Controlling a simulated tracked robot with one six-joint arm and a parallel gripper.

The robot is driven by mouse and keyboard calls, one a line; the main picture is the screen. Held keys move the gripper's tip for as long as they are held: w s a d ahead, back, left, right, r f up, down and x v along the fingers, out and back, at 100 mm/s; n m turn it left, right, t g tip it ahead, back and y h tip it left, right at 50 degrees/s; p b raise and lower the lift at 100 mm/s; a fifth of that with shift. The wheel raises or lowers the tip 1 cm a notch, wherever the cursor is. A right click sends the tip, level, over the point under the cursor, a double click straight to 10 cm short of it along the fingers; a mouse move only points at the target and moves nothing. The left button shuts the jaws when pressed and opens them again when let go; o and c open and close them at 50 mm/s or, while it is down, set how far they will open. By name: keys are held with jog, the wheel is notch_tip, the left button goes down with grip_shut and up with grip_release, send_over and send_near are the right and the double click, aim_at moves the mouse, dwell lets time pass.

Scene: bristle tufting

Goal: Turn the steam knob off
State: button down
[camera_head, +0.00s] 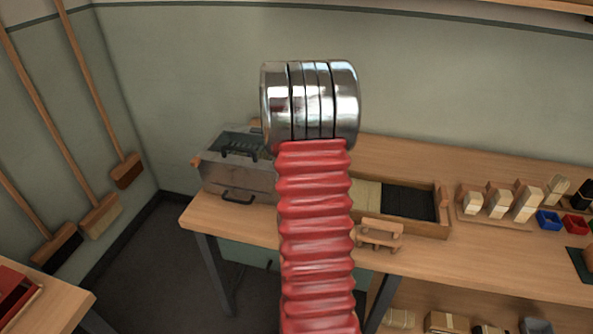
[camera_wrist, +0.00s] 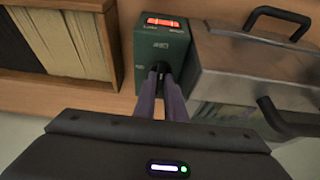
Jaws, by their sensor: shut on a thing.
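The steam knob (camera_wrist: 153,69) is a small dark knob on the face of a green control box (camera_wrist: 146,45), seen in the wrist view. My gripper (camera_wrist: 161,76) has its two fingers closed around the knob, which they partly cover, so its pointer setting cannot be told. A red-orange lit panel (camera_wrist: 163,21) with small lettering sits at the far end of the box face. A metal steamer box (camera_wrist: 225,65) with black handles stands beside the control box; it also shows in the head view (camera_head: 240,175). In the head view my arm hides the knob and gripper.
A wooden tray (camera_head: 436,225) with pale and dark bristles lies on the bench, close beside the control box in the wrist view (camera_wrist: 108,50). A small wooden stand (camera_head: 378,234) is near the bench's front edge. Brush blocks (camera_head: 499,203) and coloured bins (camera_head: 549,221) stand further right.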

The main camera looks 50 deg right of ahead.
jog(key=shift+s+f, duration=0.3)
jog(key=shift+s, duration=0.05)
jog(key=c, duration=1.9)
grip_release()
jog(key=shift+o, duration=0.4)
jog(key=shift+w, duration=0.15)
jog(key=shift+w+r, duration=0.1)
jog(key=shift+r, duration=0.05)
jog(key=v, duration=1.4)
